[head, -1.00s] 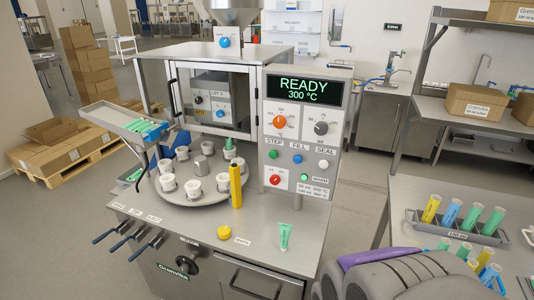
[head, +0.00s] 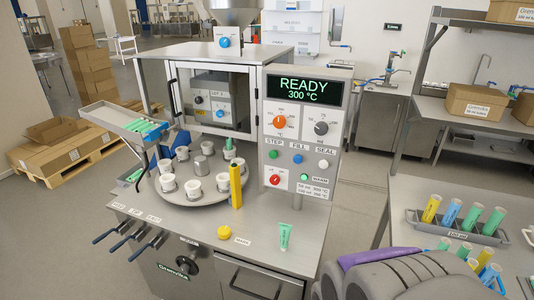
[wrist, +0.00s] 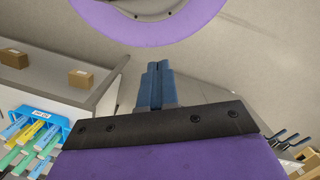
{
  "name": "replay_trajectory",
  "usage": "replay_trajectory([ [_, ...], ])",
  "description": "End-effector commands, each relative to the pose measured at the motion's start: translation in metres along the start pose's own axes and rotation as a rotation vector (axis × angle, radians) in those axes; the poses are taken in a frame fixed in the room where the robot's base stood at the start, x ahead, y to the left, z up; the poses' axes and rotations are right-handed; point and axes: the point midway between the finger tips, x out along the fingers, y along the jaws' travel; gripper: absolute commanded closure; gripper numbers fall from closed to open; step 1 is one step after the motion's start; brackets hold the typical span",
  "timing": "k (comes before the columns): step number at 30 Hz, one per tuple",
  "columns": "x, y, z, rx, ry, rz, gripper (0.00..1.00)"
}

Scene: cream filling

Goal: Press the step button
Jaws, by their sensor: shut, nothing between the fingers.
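The step button (head: 273,154) is a small green round button under the STEP label on the machine's front panel, in the head view. A blue button and a white button sit to its right under FILL and SEAL. The display (head: 304,91) reads READY, 300 °C. My gripper (wrist: 160,66) shows in the wrist view as blue fingers closed together, with nothing between them. The gripper is not visible in the head view; only my grey and purple arm shows at the lower right, well apart from the button. The button cannot be made out in the wrist view.
A turntable (head: 197,197) with several white cups stands left of the panel, beside a yellow post (head: 236,186). A green tube (head: 285,237) and a yellow round knob (head: 224,232) are on the front worktop. A rack of coloured tubes (head: 457,228) stands on the right table.

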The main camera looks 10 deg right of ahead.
Motion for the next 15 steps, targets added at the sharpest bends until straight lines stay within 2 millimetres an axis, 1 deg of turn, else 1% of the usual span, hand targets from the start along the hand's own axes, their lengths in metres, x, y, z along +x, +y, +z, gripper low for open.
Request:
replay_trajectory([
  [2,0.0,0.0,-0.002,0.005,0.004,0.001,1.0],
  [5,-0.001,0.002,-0.015,0.03,0.029,0.006,1.0],
  [8,-0.004,0.007,-0.043,0.082,0.091,0.015,1.0],
  [11,-0.008,0.014,-0.083,0.154,0.18,0.027,1.0],
  [12,-0.01,0.017,-0.1,0.185,0.221,0.03,1.0],
  [14,-0.014,0.022,-0.127,0.23,0.286,0.034,1.0],
  [15,-0.016,0.026,-0.145,0.259,0.33,0.036,1.0],
])
